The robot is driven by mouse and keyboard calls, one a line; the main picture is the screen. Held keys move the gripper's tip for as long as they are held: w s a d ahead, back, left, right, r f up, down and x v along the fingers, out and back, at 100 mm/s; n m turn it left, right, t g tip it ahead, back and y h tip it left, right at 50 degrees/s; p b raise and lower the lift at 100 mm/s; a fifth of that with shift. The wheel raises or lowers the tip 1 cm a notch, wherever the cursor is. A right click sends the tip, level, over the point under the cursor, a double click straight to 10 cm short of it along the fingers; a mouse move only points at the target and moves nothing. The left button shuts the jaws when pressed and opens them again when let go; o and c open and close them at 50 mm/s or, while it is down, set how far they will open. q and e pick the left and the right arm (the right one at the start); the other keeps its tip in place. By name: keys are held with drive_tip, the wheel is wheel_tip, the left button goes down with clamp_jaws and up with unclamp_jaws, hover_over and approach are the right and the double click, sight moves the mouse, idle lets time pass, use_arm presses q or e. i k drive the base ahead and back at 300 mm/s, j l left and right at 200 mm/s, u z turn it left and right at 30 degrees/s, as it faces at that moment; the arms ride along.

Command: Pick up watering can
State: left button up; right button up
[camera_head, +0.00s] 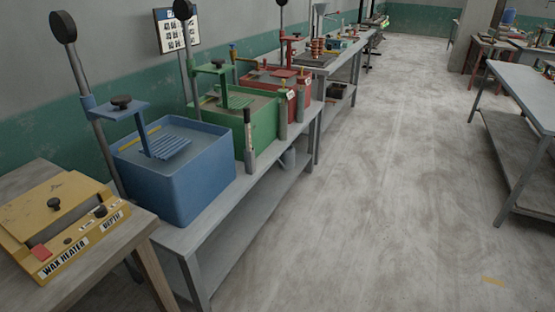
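I cannot make out a watering can in the head view. Neither of my grippers is in view.
A yellow wax heater (62,222) sits on a wooden table (107,262) at the lower left. Blue (190,178), green (262,122) and red (300,88) tubs stand on a grey bench (232,190) along the wall. Another table (530,90) stands at right. The floor (390,170) between is clear.

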sight(286, 161)
drive_tip(key=u, duration=0.55)
drive_tip(key=i+l+u, duration=0.2)
drive_tip(key=l+u, duration=0.15)
drive_tip(key=i+l+u, duration=0.2)
drive_tip(key=l+u, duration=0.15)
drive_tip(key=i+l+u, duration=0.1)
drive_tip(key=l+u, duration=0.25)
drive_tip(key=l, duration=0.1)
